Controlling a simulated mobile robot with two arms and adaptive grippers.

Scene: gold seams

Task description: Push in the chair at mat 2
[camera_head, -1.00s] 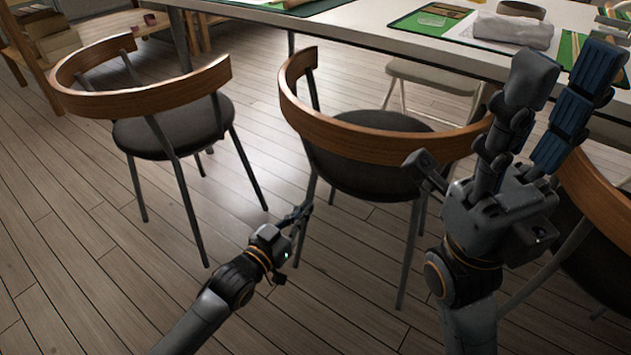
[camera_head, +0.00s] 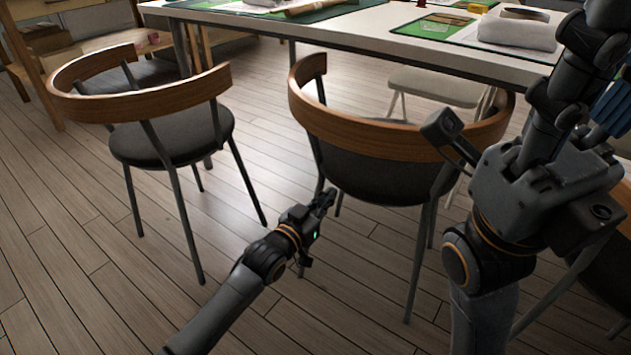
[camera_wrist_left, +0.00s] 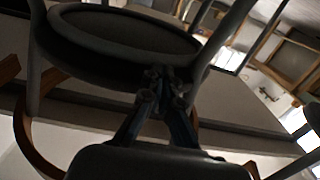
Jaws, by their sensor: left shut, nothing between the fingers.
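The middle chair (camera_head: 385,175), with a curved wooden back and dark seat, stands at the near side of the white table (camera_head: 345,45). I cannot read which mat is mat 2. My left gripper (camera_head: 326,199) is shut and empty, low beside this chair's left legs; contact cannot be told. In the left wrist view, the shut fingers (camera_wrist_left: 160,98) point at the underside of a dark round seat (camera_wrist_left: 125,32), with legs on both sides. My right gripper (camera_head: 600,85) is raised at the right, in front of the table; its fingertips are partly out of frame.
Another wooden-backed chair (camera_head: 170,135) stands to the left. Part of a third dark chair shows at the lower right, behind my right arm. A pale seat (camera_head: 435,86) is across under the table. Green mats (camera_head: 440,28) lie on top. Plank floor is clear at the lower left.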

